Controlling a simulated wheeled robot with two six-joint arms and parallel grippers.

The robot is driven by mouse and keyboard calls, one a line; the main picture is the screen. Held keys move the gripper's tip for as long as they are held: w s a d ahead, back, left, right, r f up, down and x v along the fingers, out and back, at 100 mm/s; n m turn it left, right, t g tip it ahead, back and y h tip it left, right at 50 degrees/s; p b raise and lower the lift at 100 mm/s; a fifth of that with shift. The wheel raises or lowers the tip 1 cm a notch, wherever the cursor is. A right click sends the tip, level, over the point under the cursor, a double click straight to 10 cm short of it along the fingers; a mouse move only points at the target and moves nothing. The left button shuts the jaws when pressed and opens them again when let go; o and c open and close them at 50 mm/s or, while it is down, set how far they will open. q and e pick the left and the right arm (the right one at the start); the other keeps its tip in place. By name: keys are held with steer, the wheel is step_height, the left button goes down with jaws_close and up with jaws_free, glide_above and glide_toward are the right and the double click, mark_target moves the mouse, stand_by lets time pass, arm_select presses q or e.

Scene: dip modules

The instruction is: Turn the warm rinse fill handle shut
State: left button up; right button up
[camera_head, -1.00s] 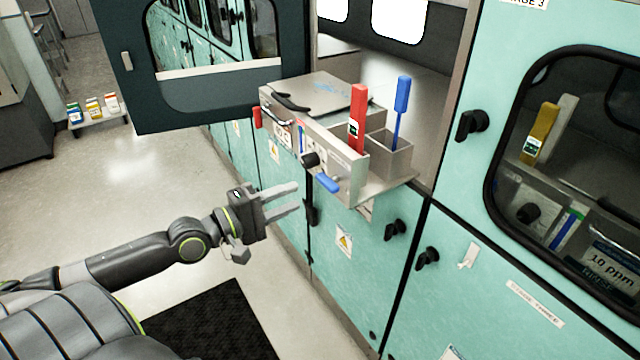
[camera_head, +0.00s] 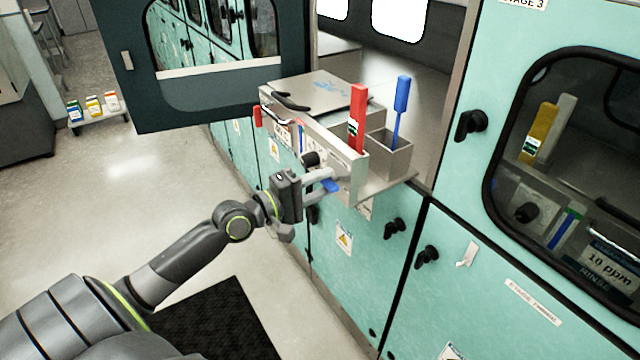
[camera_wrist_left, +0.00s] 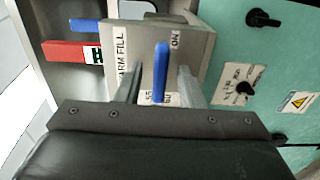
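The blue fill handle (camera_head: 331,185) sticks out from the front of the steel rinse module (camera_head: 345,180). In the left wrist view the handle (camera_wrist_left: 161,70) stands lengthwise between my fingers, near a label reading "ARM FILL", partly cut off, and another reading "ON". My left gripper (camera_head: 325,180) is open at the module front, with one finger on each side of the handle. In the left wrist view gaps show between the handle and both fingers of the gripper (camera_wrist_left: 158,85). My right gripper is not in view.
A black knob (camera_head: 310,159) sits just above the handle. A red-handled tool (camera_head: 357,115) and a blue-handled tool (camera_head: 401,95) stand upright at the module. An open dark door (camera_head: 130,90) is at the left. Teal cabinet fronts (camera_head: 480,290) run along the right.

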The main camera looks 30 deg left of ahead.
arm_select(q)
jaws_close()
steer(key=shift+m+b, duration=4.7)
steer(key=shift+m, duration=4.2)
jaws_free()
